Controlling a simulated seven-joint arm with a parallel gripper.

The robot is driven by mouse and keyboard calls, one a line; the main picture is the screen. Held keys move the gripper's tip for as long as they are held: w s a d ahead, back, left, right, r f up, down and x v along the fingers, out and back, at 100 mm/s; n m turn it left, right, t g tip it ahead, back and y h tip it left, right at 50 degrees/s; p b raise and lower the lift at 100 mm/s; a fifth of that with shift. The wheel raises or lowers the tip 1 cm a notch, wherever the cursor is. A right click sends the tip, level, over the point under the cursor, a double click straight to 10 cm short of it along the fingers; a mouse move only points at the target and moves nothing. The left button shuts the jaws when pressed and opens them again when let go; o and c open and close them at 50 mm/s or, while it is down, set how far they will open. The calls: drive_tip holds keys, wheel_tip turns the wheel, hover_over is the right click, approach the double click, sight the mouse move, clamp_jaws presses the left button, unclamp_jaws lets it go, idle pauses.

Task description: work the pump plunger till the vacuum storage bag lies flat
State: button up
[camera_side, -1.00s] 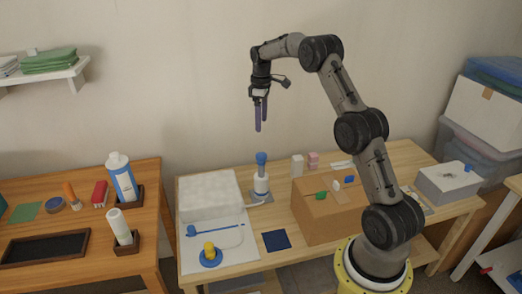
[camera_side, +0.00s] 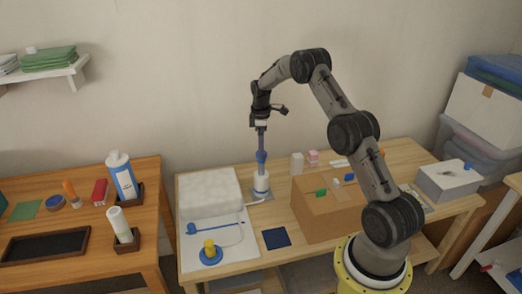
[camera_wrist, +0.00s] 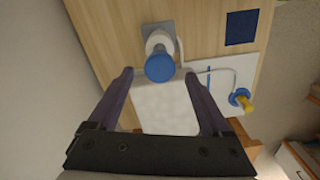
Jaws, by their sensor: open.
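The pump (camera_side: 261,187) stands upright on the table, a white body with a blue plunger knob (camera_side: 261,156) on top. The knob also shows in the wrist view (camera_wrist: 159,67). My gripper (camera_side: 261,148) points down right at the knob in the side view. In the wrist view my gripper (camera_wrist: 163,75) is open, one finger on each side, with the knob at the far end of the gap; whether they touch it I cannot tell. The vacuum storage bag (camera_side: 208,190) is a thick, puffed white block left of the pump, with a thin hose running near it.
A blue valve piece with a yellow top (camera_side: 210,252) lies on the white mat. A dark blue square (camera_side: 276,237) lies in front of the pump. A cardboard box (camera_side: 325,212) with small items stands to the right, close to my arm.

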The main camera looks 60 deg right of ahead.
drive_tip(key=shift+f, duration=1.15)
